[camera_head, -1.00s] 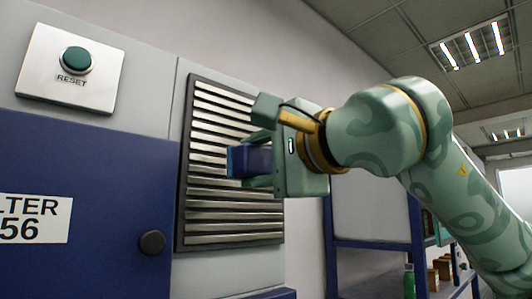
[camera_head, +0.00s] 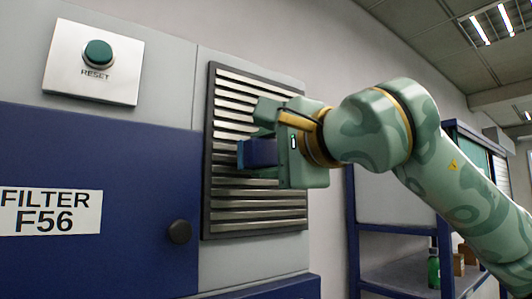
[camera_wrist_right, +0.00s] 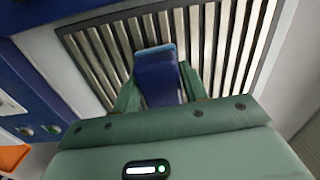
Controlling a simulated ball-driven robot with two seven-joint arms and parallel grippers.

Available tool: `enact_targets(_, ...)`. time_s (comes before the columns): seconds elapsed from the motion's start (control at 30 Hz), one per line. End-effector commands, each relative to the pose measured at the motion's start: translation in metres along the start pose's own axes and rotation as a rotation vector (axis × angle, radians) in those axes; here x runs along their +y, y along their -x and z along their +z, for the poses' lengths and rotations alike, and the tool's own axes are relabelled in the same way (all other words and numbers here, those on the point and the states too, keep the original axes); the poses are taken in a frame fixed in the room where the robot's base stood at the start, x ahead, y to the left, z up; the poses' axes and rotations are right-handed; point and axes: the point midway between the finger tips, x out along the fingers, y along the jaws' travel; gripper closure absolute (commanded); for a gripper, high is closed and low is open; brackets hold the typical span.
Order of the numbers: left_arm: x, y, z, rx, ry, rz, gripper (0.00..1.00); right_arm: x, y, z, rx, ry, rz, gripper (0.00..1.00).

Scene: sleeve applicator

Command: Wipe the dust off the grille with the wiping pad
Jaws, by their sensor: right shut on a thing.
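The grille (camera_head: 255,215) is a dark-framed panel of pale metal slats on the front of a grey and blue cabinet. Its slats also fill the top of the right wrist view (camera_wrist_right: 215,45). My right gripper (camera_head: 262,150) is shut on the blue wiping pad (camera_head: 258,153), in front of the middle of the grille. In the right wrist view the pad (camera_wrist_right: 157,78) sits between the green fingers, its light blue edge towards the slats. I cannot tell whether the pad touches them. No dust can be made out clearly. My left gripper is out of view.
A white plate with a green RESET button (camera_head: 98,53) is at the upper left of the cabinet. A black knob (camera_head: 178,232) sticks out left of the grille, beside the FILTER F56 label (camera_head: 50,212). A blue shelf unit (camera_head: 400,229) with a green bottle (camera_head: 433,268) stands at the right.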

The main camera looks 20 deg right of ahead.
Motion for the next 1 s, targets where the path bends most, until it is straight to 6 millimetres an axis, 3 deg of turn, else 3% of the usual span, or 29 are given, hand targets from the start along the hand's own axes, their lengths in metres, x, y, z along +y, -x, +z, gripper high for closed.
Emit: enact_targets(1.0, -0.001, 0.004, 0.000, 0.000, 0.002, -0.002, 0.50, 0.000, -0.019, 0.000, 0.000, -0.001, 0.000, 0.75)
